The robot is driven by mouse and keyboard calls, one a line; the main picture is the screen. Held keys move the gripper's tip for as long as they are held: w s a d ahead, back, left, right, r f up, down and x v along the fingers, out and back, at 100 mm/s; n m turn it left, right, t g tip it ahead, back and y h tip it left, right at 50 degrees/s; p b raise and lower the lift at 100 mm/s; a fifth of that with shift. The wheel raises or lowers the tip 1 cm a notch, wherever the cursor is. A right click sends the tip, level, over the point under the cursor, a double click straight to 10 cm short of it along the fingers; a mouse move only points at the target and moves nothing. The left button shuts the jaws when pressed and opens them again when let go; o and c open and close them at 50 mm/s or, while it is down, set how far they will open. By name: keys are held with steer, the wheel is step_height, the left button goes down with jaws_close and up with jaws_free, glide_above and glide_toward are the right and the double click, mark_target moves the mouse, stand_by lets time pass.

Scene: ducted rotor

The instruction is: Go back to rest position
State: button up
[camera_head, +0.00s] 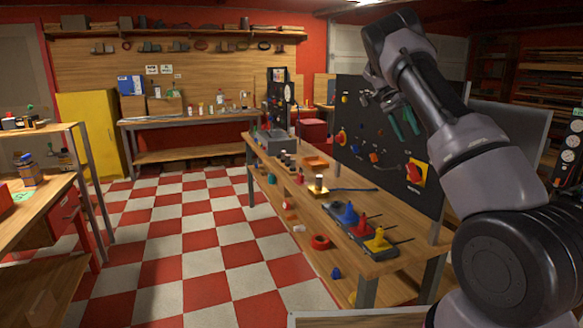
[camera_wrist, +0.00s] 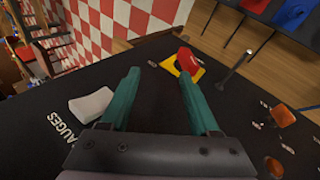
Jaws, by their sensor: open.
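My gripper (camera_head: 404,122) is raised in front of the upright black panel (camera_head: 350,110) on the wooden bench. In the head view its green fingers hang down beside the panel. In the wrist view the two green fingers (camera_wrist: 160,103) stand wide apart with nothing between them. A red rotary knob on a yellow plate (camera_head: 414,173) sits on the panel's lower right. A white block-shaped part (camera_wrist: 92,104) and lettering reading "GAUGES" lie left of the left finger.
The wooden bench (camera_head: 290,187) carries blue, red and yellow cone-shaped items (camera_head: 378,240) and a red ring (camera_head: 320,241). An orange knob (camera_wrist: 283,116) and small switches stick out from the panel. The checkered floor (camera_head: 190,240) to the left is clear.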

steer(key=s+a+r+n+t+y, duration=0.2)
steer(key=s+a+r+t+y, duration=0.1)
steer(key=s+r, duration=0.5)
steer(key=s+a+r+n+t+y, duration=0.25)
steer(key=s+r, duration=0.35)
steer(key=s, duration=0.5)
steer(key=s+a+n+t, duration=0.1)
steer(key=s+a+t, duration=0.2)
steer(key=s, duration=0.6)
steer(key=s+a+f+n+t+y, duration=0.1)
steer(key=s+a+t, duration=0.2)
steer(key=s+a, duration=0.4)
steer(key=s, duration=0.2)
steer(key=shift+s+f, duration=0.3)
steer(key=shift+s, duration=0.1)
steer(key=shift+t, duration=0.25)
